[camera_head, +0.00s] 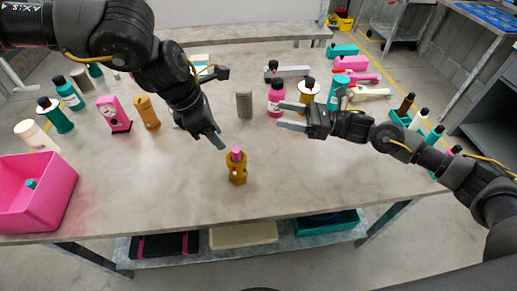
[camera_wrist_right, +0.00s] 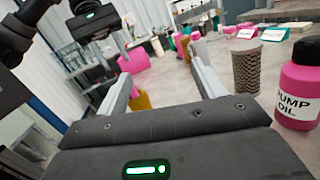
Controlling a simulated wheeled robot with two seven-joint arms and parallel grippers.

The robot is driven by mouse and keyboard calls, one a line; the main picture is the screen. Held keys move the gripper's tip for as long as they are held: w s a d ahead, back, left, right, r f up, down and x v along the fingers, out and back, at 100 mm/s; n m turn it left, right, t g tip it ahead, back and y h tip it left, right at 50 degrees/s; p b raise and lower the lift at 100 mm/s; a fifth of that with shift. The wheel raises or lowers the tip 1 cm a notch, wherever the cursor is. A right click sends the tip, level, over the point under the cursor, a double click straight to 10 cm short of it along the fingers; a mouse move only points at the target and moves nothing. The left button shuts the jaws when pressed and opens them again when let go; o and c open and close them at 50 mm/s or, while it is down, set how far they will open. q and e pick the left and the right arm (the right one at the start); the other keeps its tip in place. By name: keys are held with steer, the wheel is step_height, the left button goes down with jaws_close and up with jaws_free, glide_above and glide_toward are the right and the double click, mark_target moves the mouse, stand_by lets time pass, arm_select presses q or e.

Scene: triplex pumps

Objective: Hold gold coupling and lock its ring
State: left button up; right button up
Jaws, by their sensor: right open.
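The gold coupling (camera_head: 237,175) stands upright on the table near its front edge, with a pink part (camera_head: 237,153) on top. My left gripper (camera_head: 214,138) points down at the table just left of and behind the coupling, apart from it. Its fingers look like one narrow shape from this angle, so their gap is unclear. My right gripper (camera_head: 285,115) is open and empty, to the right of and behind the coupling. Its two spread fingers also show in the right wrist view (camera_wrist_right: 160,82). Which part is the locking ring is too small to tell.
A pink oil bottle (camera_head: 276,98) and a grey mesh cylinder (camera_head: 244,104) stand near my right gripper. A pink bin (camera_head: 35,195) sits at the left front corner. Bottles line the left side. The table (camera_head: 320,185) is clear right of the coupling.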

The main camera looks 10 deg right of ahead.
mark_target(232, 168)
steer(key=s+a+f+n+g+h, duration=0.1)
steer(key=s+a+f+n+g, duration=0.2)
steer(key=s+a+f, duration=0.35)
steer(key=shift+t, duration=0.3)
steer(key=f, duration=0.2)
steer(key=a+f, duration=0.1)
steer(key=f, duration=0.1)
steer(key=a+f, duration=0.1)
steer(key=f, duration=0.1)
steer(key=shift+s+a+f, duration=0.1)
steer(key=shift+s+a, duration=0.1)
steer(key=shift+s, duration=0.15)
steer(key=a, duration=0.5)
steer(key=w+a, duration=0.1)
steer(key=a, duration=0.1)
steer(key=shift+a, duration=0.2)
steer(key=c, duration=1.3)
